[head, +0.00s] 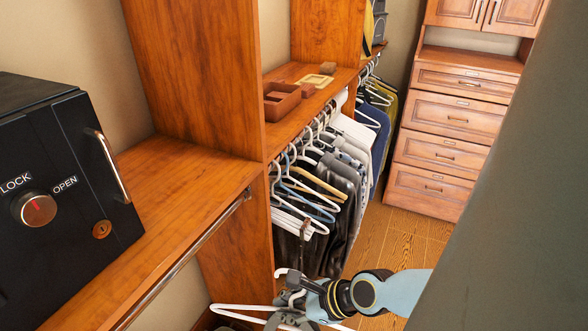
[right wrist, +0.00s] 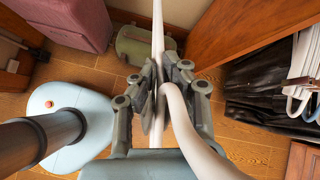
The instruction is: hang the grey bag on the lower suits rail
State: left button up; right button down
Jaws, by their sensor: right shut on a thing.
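My right gripper (head: 300,291) is low in the head view, shut on a white hanger (head: 245,309). In the right wrist view, the fingers (right wrist: 161,82) close around its white bar (right wrist: 157,30), and a thick white curved part passes beside them. I cannot make out a grey bag on this hanger. A bare metal rail (head: 185,262) runs under the front edge of the left shelf. Farther back, another rail carries several hangers with suits and shirts (head: 335,175). I cannot tell which one is the lower suits rail. My left gripper is out of view.
A black safe (head: 60,200) stands on the left shelf (head: 190,180). A brown tray (head: 282,100) lies on the farther shelf. Drawers (head: 440,120) stand at the back. A mauve case (right wrist: 70,20) and a green bag (right wrist: 140,48) are on the floor. A grey-green surface blocks the head view's right side.

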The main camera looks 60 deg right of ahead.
jog(key=w+a+f+b, duration=0.1)
jog(key=w+b, duration=0.2)
jog(key=w, duration=0.8)
jog(key=w+f+b, duration=0.1)
jog(key=w+b, duration=0.2)
jog(key=w, duration=0.9)
jog(key=shift+a+f+b, duration=0.3)
jog(key=shift+a+f, duration=0.1)
jog(key=c, duration=1.4)
grip_release()
jog(key=shift+o, duration=0.2)
jog(key=shift+s, duration=0.1)
jog(key=shift+f, duration=0.1)
